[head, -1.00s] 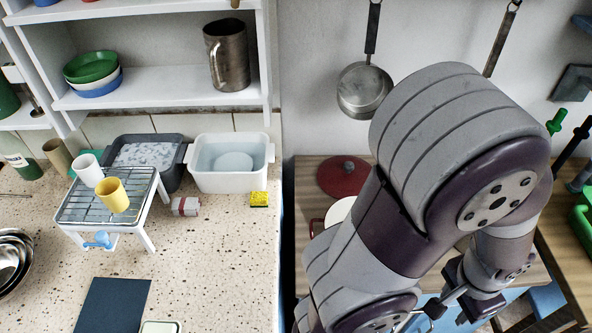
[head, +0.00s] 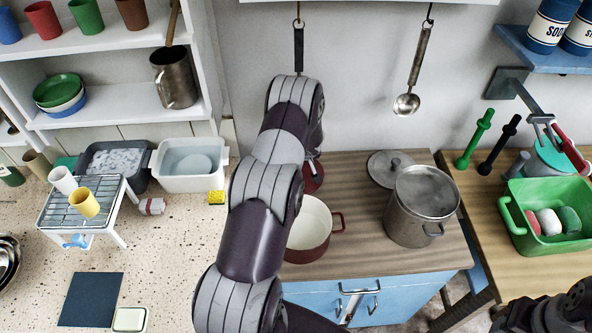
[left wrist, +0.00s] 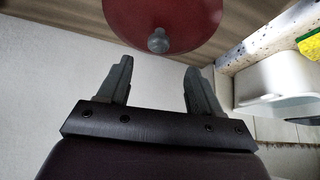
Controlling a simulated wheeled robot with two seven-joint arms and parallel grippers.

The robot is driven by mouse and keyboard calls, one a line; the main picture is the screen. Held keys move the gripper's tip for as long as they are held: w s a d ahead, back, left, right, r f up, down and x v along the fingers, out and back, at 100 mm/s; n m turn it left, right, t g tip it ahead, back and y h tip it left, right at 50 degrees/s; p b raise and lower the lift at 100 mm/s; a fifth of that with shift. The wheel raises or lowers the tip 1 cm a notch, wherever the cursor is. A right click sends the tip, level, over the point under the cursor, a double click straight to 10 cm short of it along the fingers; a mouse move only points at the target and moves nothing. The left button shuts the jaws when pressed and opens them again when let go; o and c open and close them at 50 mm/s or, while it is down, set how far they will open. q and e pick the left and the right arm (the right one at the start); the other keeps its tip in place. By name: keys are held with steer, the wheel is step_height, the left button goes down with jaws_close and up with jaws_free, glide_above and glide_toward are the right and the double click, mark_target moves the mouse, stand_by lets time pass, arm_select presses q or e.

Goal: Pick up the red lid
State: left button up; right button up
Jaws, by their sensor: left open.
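The red lid (head: 314,177) lies on the wooden counter behind the red pot; in the head view my left arm covers most of it. In the left wrist view the red lid (left wrist: 185,22) shows beyond the fingertips, with its grey knob (left wrist: 158,42) facing them. My left gripper (left wrist: 158,68) is open and empty, its two fingers apart and short of the knob. In the head view its fingers are mostly hidden behind the arm. A dark part of my right arm shows at the bottom right corner; its fingers cannot be made out.
The open red pot (head: 309,228) stands just in front of the lid. A steel pot (head: 421,206) and a grey lid (head: 391,168) are to the right. A ladle (head: 407,104) hangs on the wall. A white basin (head: 188,165) and yellow sponge (head: 216,197) are left.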

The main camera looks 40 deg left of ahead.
arm_select(q)
steer(key=p+x, duration=0.1)
steer(key=x, duration=0.5)
steer(key=shift+w+d+f, duration=0.1)
steer(key=shift+f, duration=0.15)
steer(key=shift+w+f, duration=0.15)
steer(key=shift+f, duration=0.25)
steer(key=shift+r, duration=0.1)
jaws_close()
